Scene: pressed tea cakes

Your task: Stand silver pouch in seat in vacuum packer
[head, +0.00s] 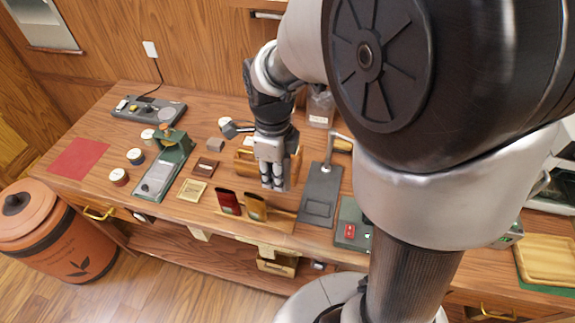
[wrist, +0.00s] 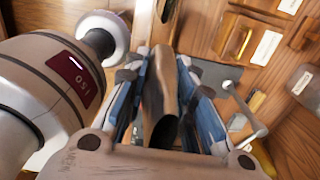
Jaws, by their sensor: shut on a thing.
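My gripper (head: 273,183) points down over the middle of the bench and is shut on a narrow, open-topped pouch. In the wrist view the held pouch (wrist: 158,100) stands between the blue-sided fingers and looks grey-brown with a dark mouth; I take it to be the silver pouch. In the head view the fingers mostly hide it.
A red pouch (head: 229,202) and a tan pouch (head: 256,208) stand in a wooden holder just left and below my gripper. A dark grey plate (head: 322,190) with a bent rod lies to the right. A green press (head: 165,168) and small tins stand at left.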

